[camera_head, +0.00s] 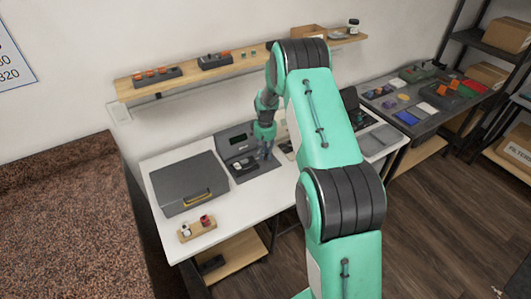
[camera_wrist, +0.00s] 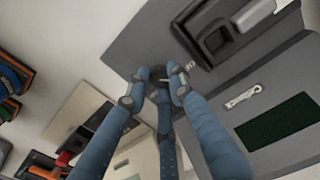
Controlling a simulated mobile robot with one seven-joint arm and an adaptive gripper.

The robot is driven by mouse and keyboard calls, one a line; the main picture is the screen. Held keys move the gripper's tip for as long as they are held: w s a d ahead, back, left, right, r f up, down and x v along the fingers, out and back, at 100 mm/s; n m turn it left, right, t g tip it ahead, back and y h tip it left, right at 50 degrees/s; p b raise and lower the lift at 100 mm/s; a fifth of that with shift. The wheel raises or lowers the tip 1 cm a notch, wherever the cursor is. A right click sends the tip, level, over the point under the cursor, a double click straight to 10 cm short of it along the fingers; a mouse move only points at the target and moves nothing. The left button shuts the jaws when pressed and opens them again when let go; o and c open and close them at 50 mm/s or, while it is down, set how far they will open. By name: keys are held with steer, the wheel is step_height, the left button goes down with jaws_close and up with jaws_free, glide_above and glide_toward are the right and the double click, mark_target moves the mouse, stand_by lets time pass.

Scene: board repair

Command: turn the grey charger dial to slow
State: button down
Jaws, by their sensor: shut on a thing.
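The grey charger (camera_head: 238,141) stands on the white bench, with a dark display on its upright back. In the wrist view its panel (camera_wrist: 140,45) fills the upper middle, and the dark green display (camera_wrist: 278,122) is at the right. My gripper (camera_head: 265,156) points down at the right part of the charger base. In the wrist view its blue fingers (camera_wrist: 158,86) are closed in around a small dark dial (camera_wrist: 158,73). The fingertips hide most of the dial, and I cannot read its setting. A dark battery bay (camera_wrist: 218,38) lies beside the dial.
A grey case (camera_head: 188,183) lies left of the charger. A small wooden holder (camera_head: 197,229) is in front of it. A wall shelf (camera_head: 180,82) runs behind. A side table (camera_head: 424,118) with coloured parts is at the right.

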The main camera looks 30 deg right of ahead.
mark_target(265, 155)
steer(key=m+p, duration=0.2)
steer(key=m, duration=0.2)
steer(key=shift+w+r+m, duration=0.1)
steer(key=shift+r+m, duration=0.05)
steer(key=shift+m, duration=0.15)
steer(key=m+p, duration=0.1)
steer(key=m, duration=0.3)
steer(key=shift+d, duration=0.1)
steer(key=c, duration=1.5)
jaws_free()
step_height(265, 155, up, 12)
steer(key=shift+f, duration=0.15)
